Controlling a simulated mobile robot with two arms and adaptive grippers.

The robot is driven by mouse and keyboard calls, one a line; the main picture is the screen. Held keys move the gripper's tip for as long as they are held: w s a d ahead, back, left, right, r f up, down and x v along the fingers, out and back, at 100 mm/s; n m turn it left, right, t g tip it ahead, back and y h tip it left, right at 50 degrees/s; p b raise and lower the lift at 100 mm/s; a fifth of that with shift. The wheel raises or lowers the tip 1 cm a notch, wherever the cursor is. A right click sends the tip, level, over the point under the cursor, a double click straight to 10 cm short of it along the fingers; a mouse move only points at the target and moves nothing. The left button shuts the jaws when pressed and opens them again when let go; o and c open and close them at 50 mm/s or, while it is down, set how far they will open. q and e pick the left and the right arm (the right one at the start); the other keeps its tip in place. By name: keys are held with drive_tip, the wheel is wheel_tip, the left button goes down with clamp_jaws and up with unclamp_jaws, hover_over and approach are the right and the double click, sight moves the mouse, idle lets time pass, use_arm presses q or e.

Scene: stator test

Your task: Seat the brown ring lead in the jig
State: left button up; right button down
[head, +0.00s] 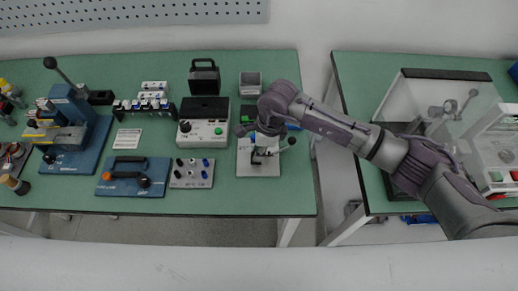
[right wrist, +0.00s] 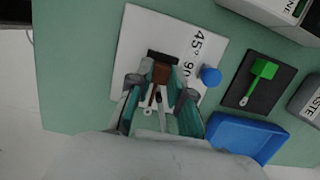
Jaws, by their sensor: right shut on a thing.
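My right gripper (right wrist: 160,92) is shut on the brown ring lead (right wrist: 160,74), whose brown body shows between the two fingers. Thin pale parts with a small ring end (right wrist: 147,112) hang below it in the right wrist view. The jig is a white plate (right wrist: 140,35) with angle marks 45° and 90, a black block and a blue knob (right wrist: 210,76). The brown body lies over or against the black block (right wrist: 157,54); I cannot tell whether it is seated. In the head view my right gripper (head: 264,125) is above the jig plate (head: 258,170). My left gripper is not in view.
A blue tray (right wrist: 245,133) and a green part on a black pad (right wrist: 262,68) lie right of the jig in the wrist view. In the head view a control box (head: 203,133) and a peg block (head: 192,173) stand left of the jig. Bare green table lies in front.

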drive_tip(key=shift+f+b, duration=0.2)
drive_tip(key=shift+b, duration=0.15)
drive_tip(key=c, duration=1)
unclamp_jaws()
drive_tip(key=shift+r, duration=0.1)
drive_tip(key=r, duration=0.4)
drive_tip(key=d+r, duration=0.1)
drive_tip(key=r, duration=0.2)
drive_tip(key=d+r, duration=0.1)
drive_tip(key=r, duration=0.3)
drive_tip(key=shift+d+r, duration=0.2)
drive_tip(key=shift+r, duration=0.15)
